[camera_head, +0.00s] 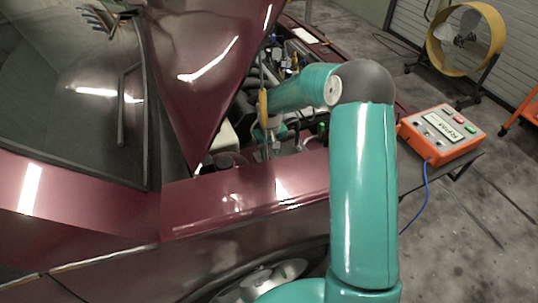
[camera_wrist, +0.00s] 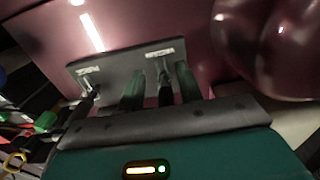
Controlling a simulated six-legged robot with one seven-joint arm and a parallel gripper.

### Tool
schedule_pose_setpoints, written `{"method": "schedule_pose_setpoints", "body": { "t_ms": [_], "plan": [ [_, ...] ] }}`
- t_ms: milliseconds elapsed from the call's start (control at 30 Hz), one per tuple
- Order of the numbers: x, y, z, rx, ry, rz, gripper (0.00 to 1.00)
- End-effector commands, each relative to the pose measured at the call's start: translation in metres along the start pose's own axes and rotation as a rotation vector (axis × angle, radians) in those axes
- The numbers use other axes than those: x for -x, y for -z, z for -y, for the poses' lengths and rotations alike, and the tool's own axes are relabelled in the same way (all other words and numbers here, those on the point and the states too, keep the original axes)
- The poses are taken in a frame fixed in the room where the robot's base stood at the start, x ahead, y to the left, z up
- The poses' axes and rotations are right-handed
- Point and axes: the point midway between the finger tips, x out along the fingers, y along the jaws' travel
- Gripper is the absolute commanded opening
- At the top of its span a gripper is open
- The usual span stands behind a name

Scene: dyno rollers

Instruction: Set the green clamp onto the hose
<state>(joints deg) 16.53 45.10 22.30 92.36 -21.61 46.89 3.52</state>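In the wrist view my gripper (camera_wrist: 160,90) has two dark green fingers spread apart, with a dark upright piece (camera_wrist: 165,88) between them. This piece stands at the right label of a grey plate; its colour is too dim to name it surely as the green clamp. A small bright green piece (camera_wrist: 45,121) shows at the left edge, among engine parts; it may be the clamp or another part. In the head view my arm reaches into the open engine bay, and my gripper (camera_head: 268,140) is small and partly hidden there. I cannot single out the hose.
The grey plate (camera_wrist: 118,82) carries two white labels and a second dark piece (camera_wrist: 88,85) at left. The raised maroon hood (camera_head: 205,60) and fender (camera_head: 245,195) border the bay. An orange control box (camera_head: 440,135) and yellow fan (camera_head: 465,38) stand right.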

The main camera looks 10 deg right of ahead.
Motion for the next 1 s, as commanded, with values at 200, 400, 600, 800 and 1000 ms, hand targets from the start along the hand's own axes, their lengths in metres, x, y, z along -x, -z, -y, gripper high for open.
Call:
{"method": "schedule_pose_setpoints", "body": {
  "t_ms": [200,400,600,800,1000],
  "plan": [
    [-0.020,0.002,0.002,0.000,0.000,0.000,0.35],
    [-0.022,0.003,0.002,0.001,-0.001,-0.001,0.35],
    [-0.021,0.003,0.002,0.000,0.000,-0.001,0.12],
    [-0.021,0.002,0.002,0.000,0.000,-0.001,0.00],
    [-0.010,0.003,0.002,-0.001,-0.002,-0.002,0.00]
  ]
}}
